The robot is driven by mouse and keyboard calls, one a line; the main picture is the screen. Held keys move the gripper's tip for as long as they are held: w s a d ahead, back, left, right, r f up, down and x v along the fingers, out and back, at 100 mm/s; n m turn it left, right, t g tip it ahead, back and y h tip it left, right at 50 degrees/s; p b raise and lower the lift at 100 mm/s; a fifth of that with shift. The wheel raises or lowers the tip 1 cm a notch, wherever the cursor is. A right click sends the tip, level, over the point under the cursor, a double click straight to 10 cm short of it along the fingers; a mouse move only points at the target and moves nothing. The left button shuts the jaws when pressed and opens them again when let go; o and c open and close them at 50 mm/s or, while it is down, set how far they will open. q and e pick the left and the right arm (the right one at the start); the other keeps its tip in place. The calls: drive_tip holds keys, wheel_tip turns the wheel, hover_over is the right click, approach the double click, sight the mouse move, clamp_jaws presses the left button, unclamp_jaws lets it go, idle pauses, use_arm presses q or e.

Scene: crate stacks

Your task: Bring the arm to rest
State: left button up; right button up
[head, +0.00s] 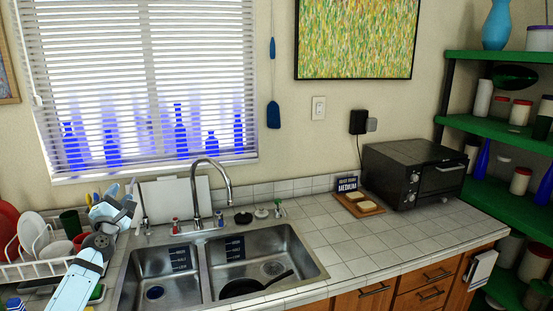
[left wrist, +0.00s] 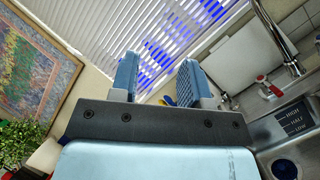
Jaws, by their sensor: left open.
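My left arm comes in from the lower left of the head view, and its gripper (head: 112,207) is raised over the left end of the counter, in front of the dish rack (head: 45,268). In the left wrist view the two blue fingers of this gripper (left wrist: 160,78) stand apart with nothing between them. The window blinds show behind them. My right arm and gripper are not in view.
A double sink (head: 305,258) with a tall faucet (head: 228,185) lies right of my left gripper, with a dark pan (head: 242,287) inside. The tiled counter (head: 345,240) is mostly clear. A black toaster oven (head: 412,172) and green shelves (head: 500,126) stand at right.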

use_arm(q)
wheel_tip(320, 180, down, 7)
drive_tip(key=m+g, duration=0.5)
drive_tip(key=m, duration=2.3)
drive_tip(key=s+d+f+g+h, duration=0.2)
drive_tip(key=s+d+f, duration=0.5)
drive_tip(key=s+f, duration=0.4)
drive_tip(key=s+d+f+g+h, duration=0.1)
drive_tip(key=s+d+f, duration=0.65)
drive_tip(key=f, duration=0.45)
drive_tip(key=s+d+f+g, duration=0.1)
drive_tip(key=s+d+f, duration=0.1)
drive_tip(key=s, duration=0.8)
drive_tip(key=s+d+f+g+h, duration=0.1)
drive_tip(key=s+d+f, duration=0.2)
drive_tip(key=s, duration=0.6)
drive_tip(key=s+d+f+g+h, duration=0.1)
drive_tip(key=s+d+f, duration=0.2)
drive_tip(key=s, duration=0.7)
drive_tip(key=shift+s+d, duration=0.35)
drive_tip(key=shift+d, duration=0.65)
